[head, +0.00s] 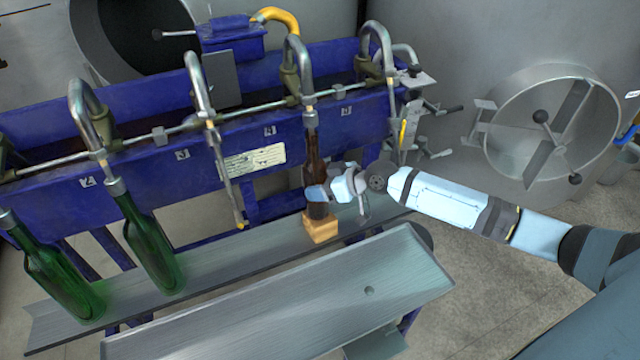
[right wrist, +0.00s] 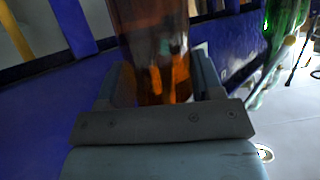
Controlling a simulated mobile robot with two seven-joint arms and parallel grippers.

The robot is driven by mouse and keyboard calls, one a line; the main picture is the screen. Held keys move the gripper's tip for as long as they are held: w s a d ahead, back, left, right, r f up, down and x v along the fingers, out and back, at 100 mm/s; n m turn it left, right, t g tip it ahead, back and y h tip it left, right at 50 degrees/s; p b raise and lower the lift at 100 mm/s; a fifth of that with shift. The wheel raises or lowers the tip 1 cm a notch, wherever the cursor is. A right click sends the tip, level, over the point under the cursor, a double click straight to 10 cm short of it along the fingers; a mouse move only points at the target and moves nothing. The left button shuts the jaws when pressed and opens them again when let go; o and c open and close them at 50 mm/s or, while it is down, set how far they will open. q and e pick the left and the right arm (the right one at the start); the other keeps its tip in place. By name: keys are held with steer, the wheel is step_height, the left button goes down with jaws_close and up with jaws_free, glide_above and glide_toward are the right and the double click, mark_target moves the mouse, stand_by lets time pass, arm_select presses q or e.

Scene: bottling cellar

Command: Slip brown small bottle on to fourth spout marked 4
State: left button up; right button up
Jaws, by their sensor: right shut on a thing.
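The brown small bottle (head: 315,160) is upright at the spout beside the plate marked 4 (head: 269,131). Its mouth meets the lower end of that fourth spout (head: 309,104); I cannot tell how far the spout is inside the neck. My right gripper (head: 318,194) is shut around the lower part of the bottle. The brown glass also shows between the fingers in the right wrist view (right wrist: 155,60). A wooden block (head: 321,229) is directly under the bottle; whether they touch is unclear. My left gripper is out of view.
Green bottles (head: 145,240) hang or stand at spouts to the left, on the grey shelf (head: 215,268). The spout marked 3 (head: 222,170) has no bottle. A metal tray (head: 300,310) lies in front. The blue trough (head: 140,175) is behind the bottles.

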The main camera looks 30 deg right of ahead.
steer(key=shift+f+b, duration=0.3)
steer(key=shift+f, duration=0.15)
steer(key=o, duration=1.2)
steer(key=shift+s, duration=0.1)
steer(key=shift+s+d+r, duration=0.15)
steer(key=shift+s+d, duration=0.05)
steer(key=shift+d, duration=0.05)
steer(key=v, duration=1.3)
steer(key=shift+r, duration=0.2)
